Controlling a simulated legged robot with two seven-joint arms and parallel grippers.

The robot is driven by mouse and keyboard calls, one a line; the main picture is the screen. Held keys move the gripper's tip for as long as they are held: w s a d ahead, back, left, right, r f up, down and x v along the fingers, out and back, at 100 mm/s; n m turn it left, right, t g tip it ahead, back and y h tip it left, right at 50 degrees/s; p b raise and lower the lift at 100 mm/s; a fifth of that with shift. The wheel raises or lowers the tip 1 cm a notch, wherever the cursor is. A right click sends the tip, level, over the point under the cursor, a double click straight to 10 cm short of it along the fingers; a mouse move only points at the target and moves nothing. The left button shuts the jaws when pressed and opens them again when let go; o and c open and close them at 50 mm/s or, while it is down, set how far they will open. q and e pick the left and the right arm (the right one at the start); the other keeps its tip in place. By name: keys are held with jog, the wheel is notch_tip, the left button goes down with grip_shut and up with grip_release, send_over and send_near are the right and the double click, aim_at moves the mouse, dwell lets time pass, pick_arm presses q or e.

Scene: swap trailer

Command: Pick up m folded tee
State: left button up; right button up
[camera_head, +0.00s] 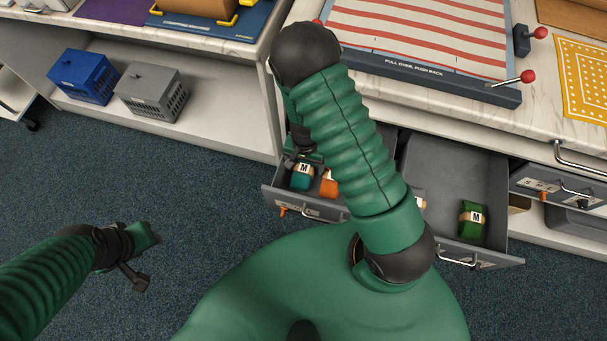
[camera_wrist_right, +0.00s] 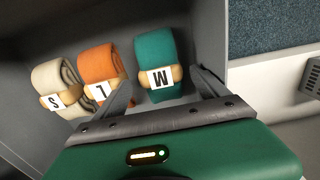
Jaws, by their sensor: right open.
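A rolled teal tee with an M label (camera_wrist_right: 157,62) lies in an open drawer, and it also shows in the head view (camera_head: 301,178). My right gripper (camera_wrist_right: 162,92) is open, with one finger on each side of the teal M tee. I cannot tell whether the fingers touch it. In the head view my right gripper (camera_head: 300,148) is partly hidden by my forearm.
An orange L roll (camera_wrist_right: 100,68) and a cream S roll (camera_wrist_right: 58,86) lie beside the teal one. The drawer wall (camera_wrist_right: 222,40) is close on its other side. Blue (camera_head: 84,76) and grey (camera_head: 152,91) crates sit on the low shelf. A press (camera_head: 420,50) stands on the counter.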

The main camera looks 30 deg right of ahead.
aim_at(304, 169)
jog(key=f, duration=0.1)
jog(key=f+b, duration=0.1)
jog(key=f, duration=0.2)
jog(key=shift+a, duration=0.3)
pick_arm(q)
jog(key=shift+a+f, duration=0.15)
jog(key=shift+f, duration=0.35)
jog(key=shift+a+f, duration=0.15)
jog(key=shift+f, duration=0.35)
pick_arm(e)
jog(key=shift+r, duration=0.15)
jog(key=shift+c, duration=0.2)
jog(key=shift+d, duration=0.15)
jog(key=c, duration=1.4)
pick_arm(q)
jog(key=shift+r, duration=0.1)
pick_arm(e)
jog(key=shift+c, duration=0.8)
